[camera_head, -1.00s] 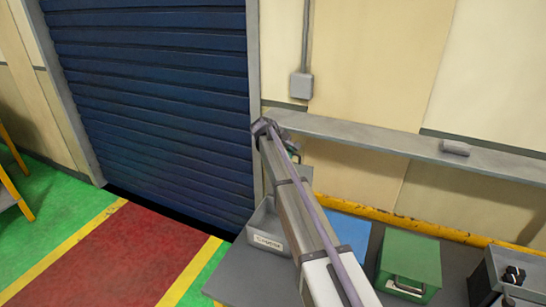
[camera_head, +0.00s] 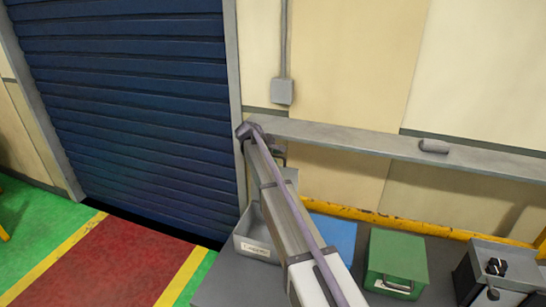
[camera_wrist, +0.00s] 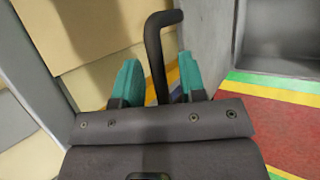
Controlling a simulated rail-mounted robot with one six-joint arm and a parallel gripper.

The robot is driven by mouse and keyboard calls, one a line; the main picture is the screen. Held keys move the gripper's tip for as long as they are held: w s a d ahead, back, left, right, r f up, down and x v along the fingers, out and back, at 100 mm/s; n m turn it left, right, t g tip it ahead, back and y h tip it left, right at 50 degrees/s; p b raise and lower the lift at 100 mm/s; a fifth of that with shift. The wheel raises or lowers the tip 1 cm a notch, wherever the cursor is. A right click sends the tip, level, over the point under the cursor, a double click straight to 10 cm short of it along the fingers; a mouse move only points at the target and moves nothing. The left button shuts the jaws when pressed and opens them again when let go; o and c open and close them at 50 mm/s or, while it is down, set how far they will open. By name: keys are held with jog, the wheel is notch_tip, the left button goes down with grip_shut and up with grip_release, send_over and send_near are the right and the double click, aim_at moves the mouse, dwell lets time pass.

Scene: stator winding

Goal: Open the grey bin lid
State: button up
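The grey bin (camera_head: 257,247) stands on the dark bench, with a label on its front and its inside partly visible. Its grey lid (camera_head: 292,175) appears raised at the bin's back, partly hidden by my arm. In the wrist view, my gripper (camera_wrist: 160,75) has its two teal fingers apart. A bent black handle (camera_wrist: 155,45) stands between them, with gaps seen on both sides. I cannot tell which part the handle joins. In the head view, my gripper is mostly hidden behind the arm's end, above the bin.
A blue bin (camera_head: 335,235), a green bin (camera_head: 397,257) and a grey box with black knobs (camera_head: 500,262) stand to the right on the bench. A grey wall rail (camera_head: 360,140) runs behind them. The blue shutter (camera_head: 130,100) is at left.

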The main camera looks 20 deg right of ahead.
jog(key=p+v, duration=0.5)
jog(key=v, duration=0.2)
jog(key=shift+a+r+p, duration=0.15)
jog(key=shift+r+p, duration=0.05)
jog(key=shift+p, duration=0.2)
jog(key=s+a+f+m+y+b, duration=0.1)
jog(key=s+f+b, duration=0.6)
jog(key=s, duration=0.7)
jog(key=s+a+f+m+g+y+b, duration=0.1)
jog(key=s+f+m+y+b, duration=0.3)
jog(key=s+f, duration=0.5)
jog(key=s+a+f+m+g+y+b, duration=0.1)
jog(key=s+f+m+b, duration=0.3)
jog(key=s, duration=1.5)
notch_tip(320, 180, down, 4)
jog(key=a+y+b, duration=0.1)
jog(key=b, duration=0.4)
jog(key=shift+a+f+m+b, duration=0.2)
jog(key=shift+a+m+b, duration=0.1)
jog(key=shift+a, duration=0.05)
